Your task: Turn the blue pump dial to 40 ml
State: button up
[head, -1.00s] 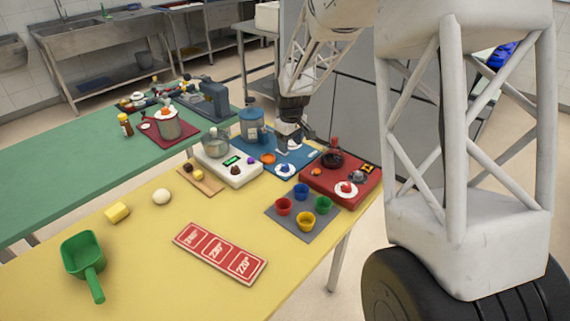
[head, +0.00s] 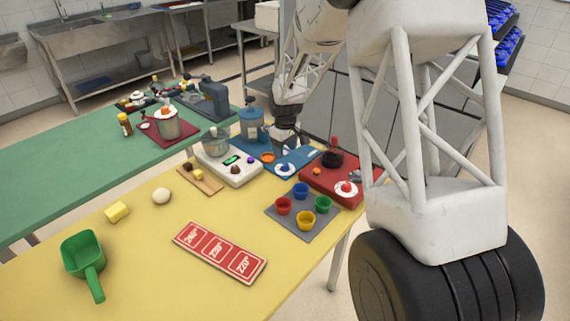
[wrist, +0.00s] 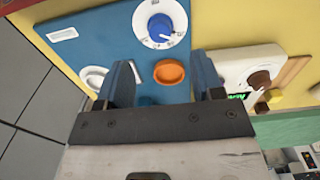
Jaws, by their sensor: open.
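The blue pump dial (wrist: 160,27) sits on a round white scale on the blue pump board (wrist: 90,45); its marks are too small to read. The dial also shows in the head view (head: 285,168), near the front edge of the board. My gripper (wrist: 163,62) is open and empty, with its two blue fingers apart above the board. In the wrist view the dial lies just beyond the fingertips. An orange round part (wrist: 169,73) shows between the fingers. In the head view my gripper (head: 289,142) is over the back of the board, its fingertips hard to make out.
A white scale (head: 230,168) stands left of the board, and a red board (head: 325,183) with a dark red knob stands right. A blue canister (head: 252,125) rises behind. A grey mat (head: 276,211) with coloured cups lies in front.

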aim_at(285, 164)
jog(key=shift+f, duration=3.5)
jog(key=shift+c, duration=0.4)
jog(key=c, duration=0.8)
